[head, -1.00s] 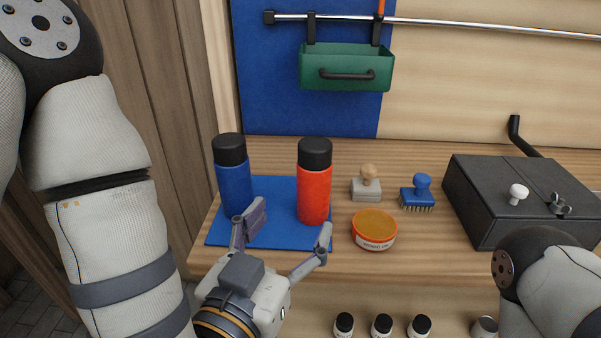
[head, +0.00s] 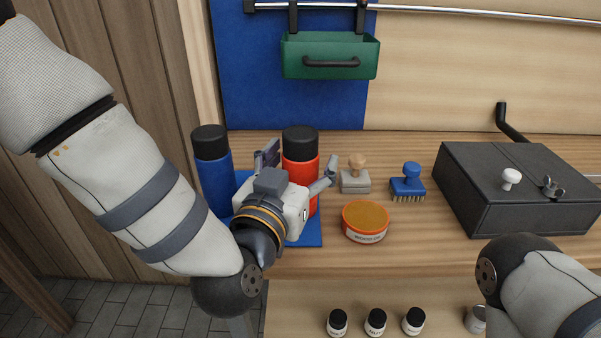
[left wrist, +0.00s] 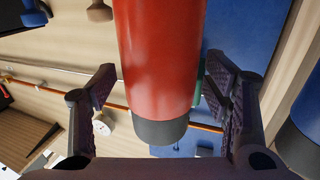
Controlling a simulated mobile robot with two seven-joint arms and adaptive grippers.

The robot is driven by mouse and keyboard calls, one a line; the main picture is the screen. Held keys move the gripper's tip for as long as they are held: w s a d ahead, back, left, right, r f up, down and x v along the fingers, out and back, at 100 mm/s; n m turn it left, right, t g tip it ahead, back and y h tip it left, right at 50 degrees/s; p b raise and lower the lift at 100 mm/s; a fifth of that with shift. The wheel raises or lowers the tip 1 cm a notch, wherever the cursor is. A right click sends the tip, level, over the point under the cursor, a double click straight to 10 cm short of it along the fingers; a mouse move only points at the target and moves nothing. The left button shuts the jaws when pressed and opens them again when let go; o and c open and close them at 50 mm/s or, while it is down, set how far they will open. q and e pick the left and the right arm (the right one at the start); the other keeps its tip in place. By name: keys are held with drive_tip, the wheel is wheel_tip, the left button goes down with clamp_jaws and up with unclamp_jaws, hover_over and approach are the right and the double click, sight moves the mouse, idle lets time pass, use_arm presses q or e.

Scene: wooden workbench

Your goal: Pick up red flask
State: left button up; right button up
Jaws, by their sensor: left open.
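The red flask (head: 300,162) with a black cap stands upright on a blue mat (head: 311,236) on the workbench. My left gripper (head: 298,168) is in front of it with its fingers spread to either side; its body hides the flask's lower part in the head view. In the left wrist view the red flask (left wrist: 160,60) lies between the two open fingers (left wrist: 165,105), with a gap on both sides. My right arm (head: 545,285) shows at the lower right, but its gripper is out of view.
A blue flask (head: 213,172) stands close on the left. To the right are a stamp (head: 356,178), a blue brush (head: 408,182) and an orange-rimmed tin (head: 365,222). A black case (head: 500,205) sits further right. A green bin (head: 330,58) hangs behind.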

use_arm(q)
drive_tip(key=c, duration=1.5)
drive_tip(key=shift+r, duration=0.1)
